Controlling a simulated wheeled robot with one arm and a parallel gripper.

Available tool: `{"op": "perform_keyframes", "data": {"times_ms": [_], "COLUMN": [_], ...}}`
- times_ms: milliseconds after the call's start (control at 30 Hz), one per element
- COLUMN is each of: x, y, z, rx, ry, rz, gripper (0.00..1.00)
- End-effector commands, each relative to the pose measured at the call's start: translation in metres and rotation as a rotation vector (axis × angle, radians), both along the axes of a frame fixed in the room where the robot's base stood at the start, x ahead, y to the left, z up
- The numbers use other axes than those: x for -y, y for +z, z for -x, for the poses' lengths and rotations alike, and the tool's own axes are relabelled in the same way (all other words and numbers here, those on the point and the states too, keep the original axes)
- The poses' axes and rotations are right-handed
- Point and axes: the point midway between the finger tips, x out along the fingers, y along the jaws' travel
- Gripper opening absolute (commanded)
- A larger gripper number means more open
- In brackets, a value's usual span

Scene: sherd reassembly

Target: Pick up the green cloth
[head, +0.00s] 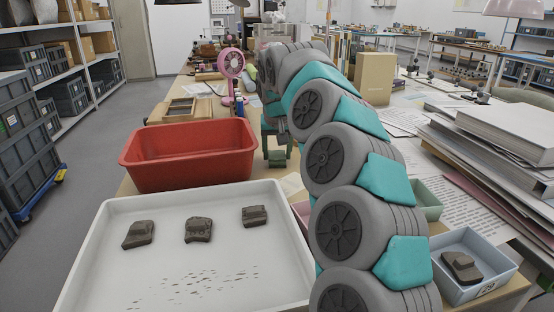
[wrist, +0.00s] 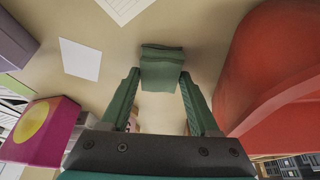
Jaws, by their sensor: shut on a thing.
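The green cloth (wrist: 162,68) is a small folded dark-green piece between and just beyond my gripper's fingertips in the wrist view. In the head view the cloth (head: 278,159) shows low, just right of the red basin. My gripper (wrist: 159,80), with two green fingers, is shut on the cloth. In the head view my gripper (head: 277,146) is partly hidden by my grey and teal arm. I cannot tell whether the cloth is clear of the table.
The red basin (head: 190,140) stands close beside my gripper, also large at right in the wrist view (wrist: 275,75). A white tray (head: 85,270) holds three dark sherds. A blue box (head: 503,273) holds another sherd. A pink fan (head: 232,68) stands behind.

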Motion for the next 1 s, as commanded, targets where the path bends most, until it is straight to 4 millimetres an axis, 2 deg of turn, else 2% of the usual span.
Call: {"op": "perform_keyframes", "data": {"times_ms": [33,200,567,1000], "x": [0.000,0.000,0.000,0.001], "y": [0.000,0.000,0.007,0.058], "z": [0.000,0.000,0.000,-0.002], "rx": [0.000,0.000,0.000,0.005], "ry": [0.000,0.000,0.000,-0.004], "rz": [0.000,0.000,0.001,0.000], "gripper": [0.26,0.08,0.08,0.08]}}
